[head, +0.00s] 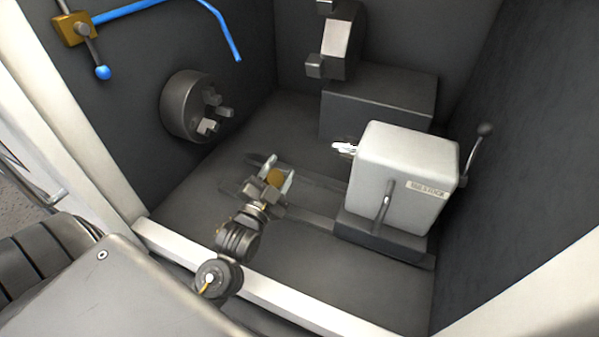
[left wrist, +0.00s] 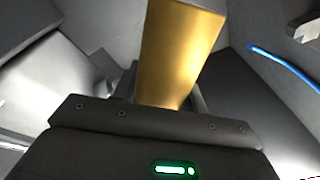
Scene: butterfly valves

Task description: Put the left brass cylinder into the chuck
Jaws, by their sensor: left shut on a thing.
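The chuck (head: 187,106) is a dark grey disc with several jaws, mounted on the left wall of the machine in the head view. My left gripper (head: 276,174) is inside the machine, to the right of and below the chuck, and apart from it. It is shut on the brass cylinder (head: 274,178). The cylinder also shows large in the left wrist view (left wrist: 178,50), sticking out beyond the gripper body; the fingers' contact with it is hard to see there. My right gripper is not in view.
A grey tailstock (head: 403,170) with a lever stands on the right of the bed. A dark block (head: 380,100) with a tool holder (head: 338,40) is at the back. A blue hose (head: 215,15) hangs above the chuck. A white frame edge (head: 290,305) runs along the front.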

